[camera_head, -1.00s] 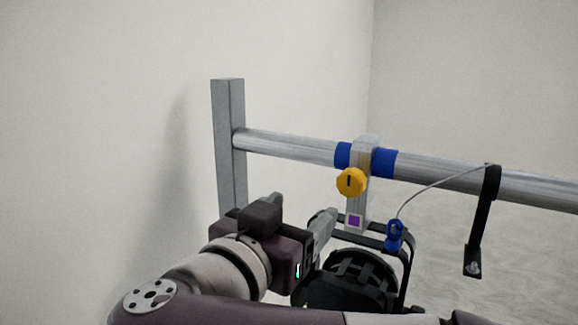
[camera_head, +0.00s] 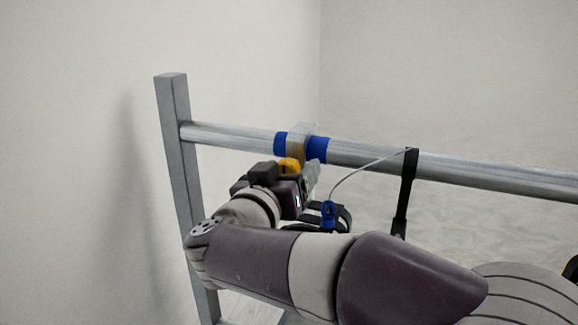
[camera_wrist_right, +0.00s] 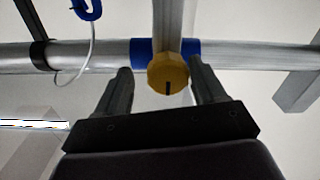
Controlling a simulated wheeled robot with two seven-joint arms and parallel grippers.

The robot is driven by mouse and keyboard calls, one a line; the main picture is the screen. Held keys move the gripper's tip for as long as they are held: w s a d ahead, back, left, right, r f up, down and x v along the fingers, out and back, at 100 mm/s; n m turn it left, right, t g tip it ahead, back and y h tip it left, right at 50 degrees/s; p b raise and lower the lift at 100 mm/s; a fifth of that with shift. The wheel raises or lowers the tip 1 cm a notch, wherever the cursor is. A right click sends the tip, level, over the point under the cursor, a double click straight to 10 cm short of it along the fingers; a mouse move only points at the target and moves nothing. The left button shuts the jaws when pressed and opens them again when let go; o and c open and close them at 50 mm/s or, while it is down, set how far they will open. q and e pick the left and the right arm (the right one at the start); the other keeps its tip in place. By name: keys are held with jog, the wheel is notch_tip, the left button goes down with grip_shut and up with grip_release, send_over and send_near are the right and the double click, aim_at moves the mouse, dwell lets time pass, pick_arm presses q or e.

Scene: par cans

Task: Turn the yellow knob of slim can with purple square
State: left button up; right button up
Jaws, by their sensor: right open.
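The yellow knob (camera_head: 289,164) sits on the clamp bracket (camera_head: 302,143) at the blue-sleeved part of the rail, partly hidden by my right gripper (camera_head: 303,177). In the right wrist view the knob (camera_wrist_right: 168,74) shows between the two open fingertips, nearer the right finger. I see no contact, and cannot tell how far the tips reach past it. The dark slotted mark on it points down in that view. The slim can below is mostly hidden behind my right arm; part of its black yoke (camera_head: 343,216) shows. The purple square is hidden. My left gripper is out of view.
The grey rail (camera_head: 460,172) runs across from an upright post (camera_head: 174,120) on the left. A thin safety cable runs from a blue connector (camera_head: 328,213) to a black strap (camera_head: 405,195) hanging from the rail. A wall stands close on the left.

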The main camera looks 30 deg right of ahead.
jog(key=shift+w+a+f, duration=0.1)
jog(key=shift+w, duration=0.15)
jog(key=shift+c, duration=0.9)
jog(key=shift+w+a, duration=0.1)
jog(key=shift+w, duration=0.2)
jog(key=c, duration=0.9)
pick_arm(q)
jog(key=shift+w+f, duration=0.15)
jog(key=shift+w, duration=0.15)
pick_arm(e)
jog(key=shift+o, duration=0.2)
jog(key=shift+s, duration=0.15)
